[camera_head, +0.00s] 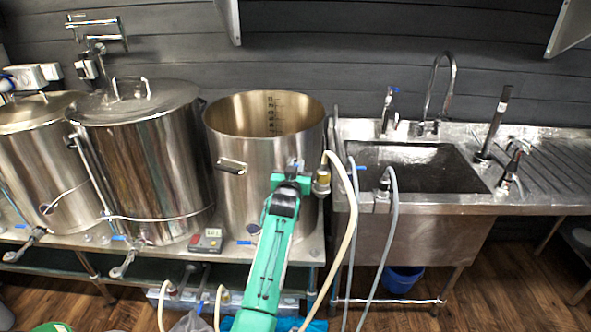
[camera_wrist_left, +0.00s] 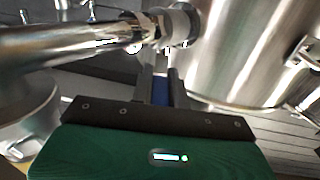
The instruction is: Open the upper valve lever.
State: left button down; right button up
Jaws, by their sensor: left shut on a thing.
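The open steel pot (camera_head: 232,170) stands on the bench left of the sink, with a valve fitting on its right front and a cream hose (camera_head: 339,205) hanging from the brass coupling (camera_head: 322,180) beside it. My left gripper (camera_head: 292,178) is at this valve, its green arm reaching up from below. In the left wrist view, my left gripper (camera_wrist_left: 163,76) has its two dark fingers closed around the blue valve lever (camera_wrist_left: 160,92), below a steel pipe fitting (camera_wrist_left: 178,25). In the head view the gripper mostly hides the lever. My right gripper is not in view.
Two lidded steel pots (camera_head: 150,165) stand to the left, with lower valves at the bench edge. A small red-and-grey box (camera_head: 207,240) sits on the bench. The sink (camera_head: 410,168) with taps and hanging hoses is close on the right.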

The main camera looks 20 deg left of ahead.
pick_arm(q)
jog(key=c, duration=1.4)
grip_release()
jog(key=shift+o, duration=0.2)
